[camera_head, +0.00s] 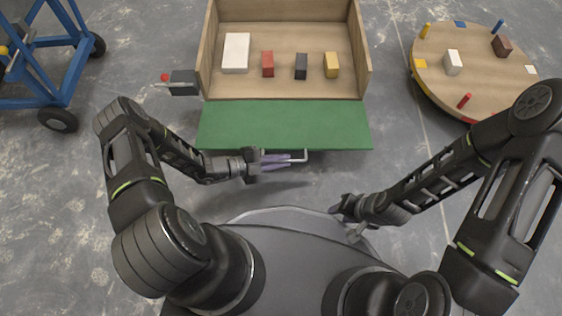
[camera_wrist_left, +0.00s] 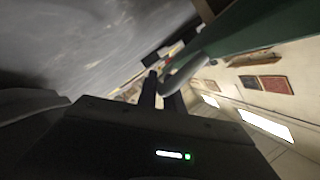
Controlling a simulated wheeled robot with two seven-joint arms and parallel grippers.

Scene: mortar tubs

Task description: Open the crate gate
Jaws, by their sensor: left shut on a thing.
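The wooden crate (camera_head: 202,55) stands at top centre of the head view, with its open inside facing me. Its green gate (camera_head: 285,124) is swung out from the crate's front edge towards me, leaving the front clear. In the left wrist view the gate (camera_wrist_left: 265,28) shows as a green panel at upper right. A pale bar handle (camera_head: 304,157) sticks out at the gate's near edge. My left gripper (camera_head: 278,160) is shut on this handle; the wrist view is dark around the fingers. My right gripper (camera_head: 344,212) hangs near my base, apart from the gate; its fingers are unclear.
Inside the crate are a white block (camera_head: 236,52), a red block (camera_head: 267,64), a dark block (camera_head: 301,66) and a yellow block (camera_head: 331,65). A grey box (camera_head: 184,83) with a red knob sits left. A blue cart (camera_head: 55,80) and round table (camera_head: 440,85) flank the crate.

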